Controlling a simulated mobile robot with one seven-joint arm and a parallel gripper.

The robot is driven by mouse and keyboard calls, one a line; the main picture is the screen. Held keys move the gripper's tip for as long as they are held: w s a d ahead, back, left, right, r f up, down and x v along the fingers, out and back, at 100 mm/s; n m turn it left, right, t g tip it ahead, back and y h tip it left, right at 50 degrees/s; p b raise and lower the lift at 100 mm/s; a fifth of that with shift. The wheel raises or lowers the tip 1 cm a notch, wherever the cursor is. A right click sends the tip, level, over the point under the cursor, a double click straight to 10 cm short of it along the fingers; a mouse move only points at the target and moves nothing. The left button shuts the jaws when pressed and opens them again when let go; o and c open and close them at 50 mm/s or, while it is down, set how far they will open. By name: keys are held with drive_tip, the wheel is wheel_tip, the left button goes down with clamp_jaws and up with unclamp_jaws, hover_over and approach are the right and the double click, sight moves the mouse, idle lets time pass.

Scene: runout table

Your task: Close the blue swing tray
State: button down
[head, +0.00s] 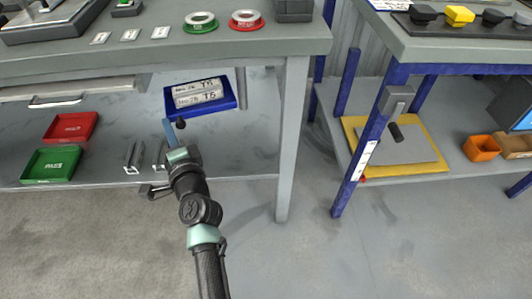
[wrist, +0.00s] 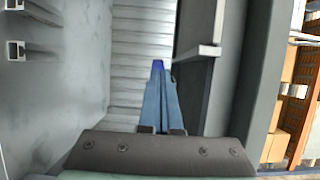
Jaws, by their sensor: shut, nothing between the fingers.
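The blue swing tray (head: 212,109) shows in the head view below the front edge of the grey table. It carries light blocks marked T5 (head: 198,93). A dark round knob (head: 181,124) shows just below its front left corner. My gripper (head: 167,123) is beside that corner, to the left of the knob. I cannot tell whether it touches the tray or the knob. In the wrist view my gripper (wrist: 158,66) has its blue fingers shut together, with nothing visible between them. The tray cannot be made out for sure in the wrist view.
The grey tabletop (head: 130,60) overhangs the tray. A table leg (head: 291,140) stands to the tray's right. A red bin (head: 71,127) and a green bin (head: 51,164) sit on the lower shelf at left. A blue-legged bench (head: 372,140) stands farther right, with floor between.

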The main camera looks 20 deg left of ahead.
drive_tip(key=shift+x, duration=0.85)
drive_tip(key=shift+a, duration=0.15)
drive_tip(key=shift+s, duration=0.1)
